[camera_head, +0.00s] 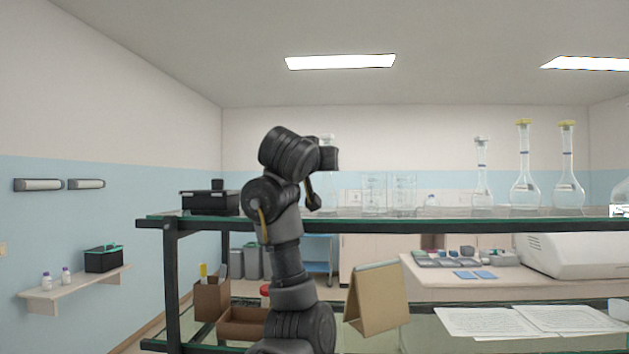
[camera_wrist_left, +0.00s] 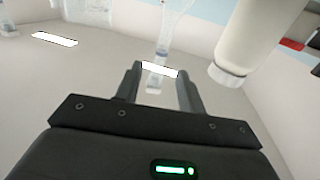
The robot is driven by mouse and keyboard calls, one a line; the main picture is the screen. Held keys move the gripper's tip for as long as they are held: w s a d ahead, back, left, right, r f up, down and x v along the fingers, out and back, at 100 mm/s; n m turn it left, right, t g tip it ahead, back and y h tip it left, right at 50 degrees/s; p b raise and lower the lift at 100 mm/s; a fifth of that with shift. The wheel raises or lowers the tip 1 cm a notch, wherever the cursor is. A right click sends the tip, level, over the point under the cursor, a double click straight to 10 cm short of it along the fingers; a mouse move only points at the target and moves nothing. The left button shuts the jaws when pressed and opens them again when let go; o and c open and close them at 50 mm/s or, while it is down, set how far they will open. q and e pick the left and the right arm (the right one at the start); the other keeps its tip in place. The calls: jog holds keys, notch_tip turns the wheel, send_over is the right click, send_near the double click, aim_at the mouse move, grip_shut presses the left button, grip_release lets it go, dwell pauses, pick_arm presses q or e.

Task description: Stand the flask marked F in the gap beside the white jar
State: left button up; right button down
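In the left wrist view, which looks upside down, my left gripper (camera_wrist_left: 159,68) has its two fingers apart. A clear flask (camera_wrist_left: 171,20) with a narrow neck and a blue band shows between and beyond the fingertips. Clear space shows on both sides of its neck. A large white jar (camera_wrist_left: 262,35) with a white cap is to the right of the fingers. In the head view my raised left arm hides its own fingers and most of a stoppered flask (camera_head: 328,150). Several more flasks, among them one with a yellow stopper (camera_head: 525,185), stand at right. No letter F is readable. My right gripper is out of view.
The glass upper shelf (camera_head: 450,213) also holds clear beakers (camera_head: 373,193) and a black box (camera_head: 210,202) at its left end. A tan folded board (camera_head: 378,298) and papers (camera_head: 490,322) are on the lower level. The shelf between beakers and flasks is mostly clear.

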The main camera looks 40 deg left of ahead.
pick_arm(q)
jog(key=shift+b+v, duration=0.75)
jog(key=shift+v, duration=1.05)
jog(key=shift+s+a, duration=0.1)
jog(key=shift+a, duration=0.05)
